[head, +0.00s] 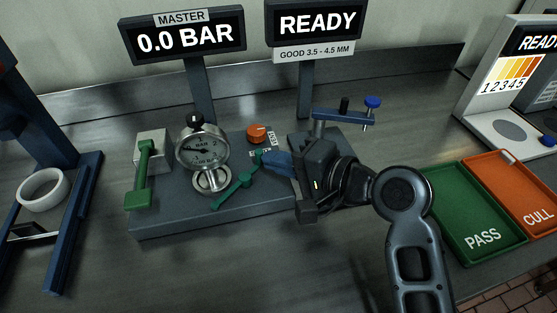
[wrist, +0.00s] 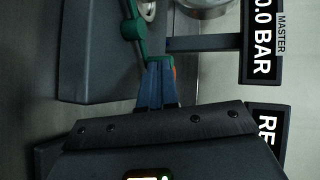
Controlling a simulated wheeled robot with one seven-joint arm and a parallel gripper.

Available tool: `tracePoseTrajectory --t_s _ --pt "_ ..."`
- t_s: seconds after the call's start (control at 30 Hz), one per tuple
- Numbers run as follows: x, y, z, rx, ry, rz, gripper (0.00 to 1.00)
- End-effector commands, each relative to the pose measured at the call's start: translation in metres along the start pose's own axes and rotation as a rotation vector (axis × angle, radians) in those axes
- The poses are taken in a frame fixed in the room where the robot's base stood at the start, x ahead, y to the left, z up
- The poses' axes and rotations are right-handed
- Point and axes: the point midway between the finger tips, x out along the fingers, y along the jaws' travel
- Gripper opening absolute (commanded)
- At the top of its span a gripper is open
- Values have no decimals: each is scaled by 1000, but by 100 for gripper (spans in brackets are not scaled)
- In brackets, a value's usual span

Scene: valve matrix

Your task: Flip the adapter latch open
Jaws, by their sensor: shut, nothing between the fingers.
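A green lever (head: 235,190) with a round hub lies at a slant on the grey fixture base, right of the pressure gauge. A second green lever (head: 143,175) stands at a grey block on the left. No readable label shows which one is the adapter latch. My gripper (head: 264,158) has its blue fingers together, at the upper end of the slanted lever. In the wrist view, the fingertips (wrist: 159,64) are at or very near a green lever's end (wrist: 135,30); I cannot tell whether they touch. My wrist hides the base's right part.
The pressure gauge (head: 202,148) stands close left of my gripper, and an orange knob (head: 257,133) is just behind it. A blue-handled bracket (head: 345,117) rises at the right. Green PASS (head: 470,215) and orange CULL (head: 525,195) trays lie farther right. The front bench is clear.

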Motion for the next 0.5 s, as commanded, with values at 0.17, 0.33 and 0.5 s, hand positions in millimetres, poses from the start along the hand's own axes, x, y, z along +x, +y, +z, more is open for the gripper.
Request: tracePoseTrajectory --t_s 0.17,0.33,0.5 --pt "2 0 -2 -9 -29 0 0" --pt "3 -1 -3 -19 -55 0 0" --pt "5 -2 -6 -34 -105 -1 0"
